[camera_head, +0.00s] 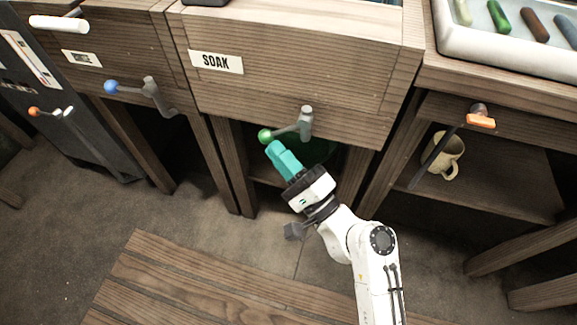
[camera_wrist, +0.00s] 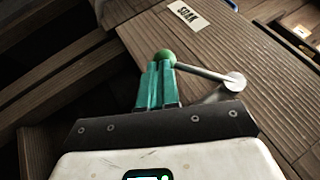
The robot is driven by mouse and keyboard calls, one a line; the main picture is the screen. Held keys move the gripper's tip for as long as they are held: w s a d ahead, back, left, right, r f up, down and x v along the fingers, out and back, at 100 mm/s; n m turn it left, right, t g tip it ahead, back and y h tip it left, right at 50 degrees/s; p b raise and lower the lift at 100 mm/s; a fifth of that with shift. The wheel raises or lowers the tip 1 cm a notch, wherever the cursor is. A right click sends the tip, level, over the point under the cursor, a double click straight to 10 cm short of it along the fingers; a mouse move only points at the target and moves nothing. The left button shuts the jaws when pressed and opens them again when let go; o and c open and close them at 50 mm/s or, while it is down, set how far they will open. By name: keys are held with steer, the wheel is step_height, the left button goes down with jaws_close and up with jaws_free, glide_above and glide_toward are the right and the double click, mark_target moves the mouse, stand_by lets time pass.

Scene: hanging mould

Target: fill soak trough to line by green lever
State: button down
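The soak trough (camera_head: 290,75) is a wooden box with a SOAK label (camera_head: 216,62) on its front; the label also shows in the wrist view (camera_wrist: 187,14). Only a sliver of its inside shows at the top edge, so the water level and the line are hidden. The green lever (camera_head: 264,135) is a grey handle with a green ball on its left end, below the trough front. My gripper (camera_head: 274,147) has teal fingers close together, with tips right at the ball. In the wrist view the ball (camera_wrist: 166,56) sits just beyond the fingertips, touching or nearly so.
A blue-knobbed lever (camera_head: 111,87) and an orange-knobbed lever (camera_head: 34,112) are to the left. An orange-ended handle (camera_head: 480,121) and a mug (camera_head: 448,158) on a shelf are right. A dark green vessel (camera_head: 318,150) is under the trough. A white tray (camera_head: 440,32) holds coloured sticks.

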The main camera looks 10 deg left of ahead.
mark_target(260, 139)
steer(key=shift+a+r, duration=0.95)
steer(key=shift+a, duration=0.3)
steer(key=shift+a+r, duration=0.55)
steer(key=shift+r, duration=0.25)
steer(key=shift+w+r, duration=0.1)
